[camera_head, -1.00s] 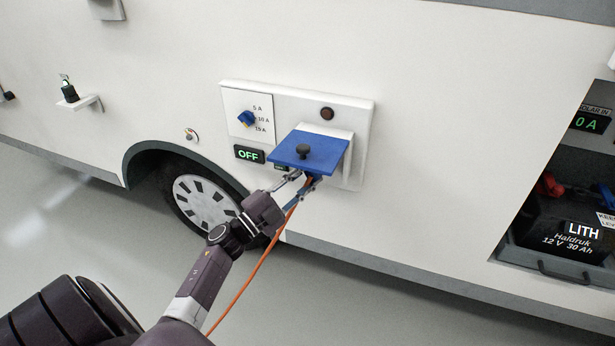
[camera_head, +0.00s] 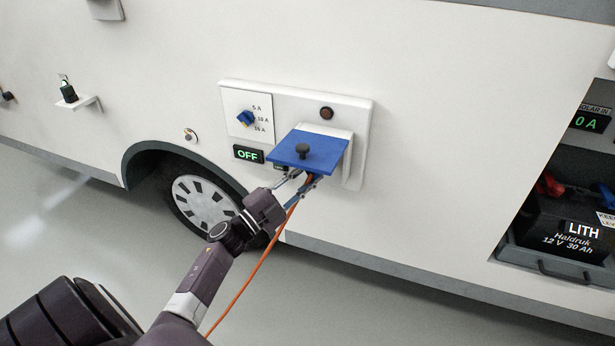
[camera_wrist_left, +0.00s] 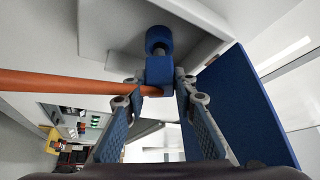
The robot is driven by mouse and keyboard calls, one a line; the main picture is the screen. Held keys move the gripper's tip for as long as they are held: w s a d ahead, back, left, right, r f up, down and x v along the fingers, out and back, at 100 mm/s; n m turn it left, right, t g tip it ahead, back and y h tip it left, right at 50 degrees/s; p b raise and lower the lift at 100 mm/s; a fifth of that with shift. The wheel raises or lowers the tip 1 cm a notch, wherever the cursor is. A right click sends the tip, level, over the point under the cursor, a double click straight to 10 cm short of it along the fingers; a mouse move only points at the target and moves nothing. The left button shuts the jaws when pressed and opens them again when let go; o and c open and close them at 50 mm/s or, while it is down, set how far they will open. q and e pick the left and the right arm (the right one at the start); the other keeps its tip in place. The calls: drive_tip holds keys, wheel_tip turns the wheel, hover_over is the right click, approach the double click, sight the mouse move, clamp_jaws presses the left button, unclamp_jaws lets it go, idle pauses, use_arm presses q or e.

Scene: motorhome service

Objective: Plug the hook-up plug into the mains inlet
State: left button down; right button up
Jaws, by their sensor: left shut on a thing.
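The blue hook-up plug (camera_wrist_left: 159,72) is between the fingers of my left gripper (camera_wrist_left: 158,84), which is shut on it. Its orange cable (camera_wrist_left: 70,84) leaves to the left in the wrist view and hangs down in the head view (camera_head: 252,276). A blue round collar (camera_wrist_left: 158,39) lies just beyond the plug, close to the white housing; I cannot tell whether it is the inlet or the plug's nose. In the head view my left gripper (camera_head: 297,184) is under the raised blue lid (camera_head: 309,152), which hides the mains inlet. My right gripper is not in view.
The lid's underside (camera_wrist_left: 235,105) stands close to the right finger. A white panel (camera_head: 350,115) carries a blue rotary knob (camera_head: 245,118) and an OFF display (camera_head: 249,154). A battery (camera_head: 560,230) sits in an open bay at right. A small shelf (camera_head: 84,103) projects at left.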

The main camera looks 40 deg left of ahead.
use_arm(q)
drive_tip(key=shift+w+a+b, duration=0.2)
drive_tip(key=shift+w+b, duration=0.15)
drive_tip(key=shift+w, duration=0.35)
drive_tip(key=shift+w+a+b, duration=0.15)
drive_tip(key=shift+w+b, duration=0.15)
drive_tip(key=shift+w, duration=0.35)
drive_tip(key=shift+r, duration=0.1)
drive_tip(key=c, duration=1.5)
unclamp_jaws()
drive_tip(key=shift+w, duration=0.15)
drive_tip(key=v, duration=1.2)
